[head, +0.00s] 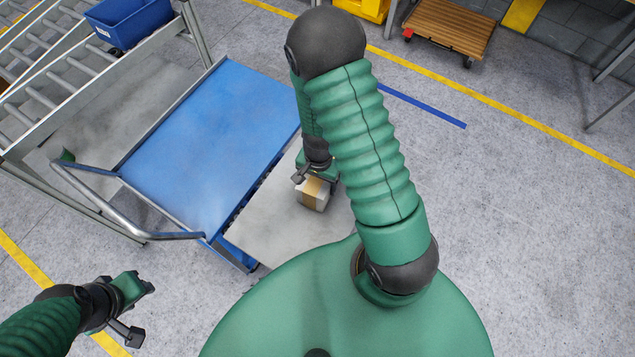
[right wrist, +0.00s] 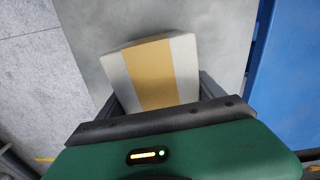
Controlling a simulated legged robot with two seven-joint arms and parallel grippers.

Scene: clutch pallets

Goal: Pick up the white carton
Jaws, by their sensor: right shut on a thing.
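The white carton (head: 313,194) has a tan band down its middle and sits low over a grey sheet in the middle of the head view. My right gripper (head: 316,182) is at its upper end and shut on it. In the right wrist view the carton (right wrist: 152,72) lies between the two dark fingers of my right gripper (right wrist: 158,98). Whether the carton's underside touches the grey sheet cannot be told. My left gripper (head: 141,311) is at the lower left of the head view, away from the carton, with its fingers apart and nothing between them.
A blue platform cart (head: 200,130) with a metal handle (head: 110,210) stands left of the carton. The grey sheet (head: 270,215) lies beside it. A roller conveyor (head: 60,80) with a blue bin (head: 128,20) is at upper left. A wooden dolly (head: 450,28) is at the back. Floor at right is clear.

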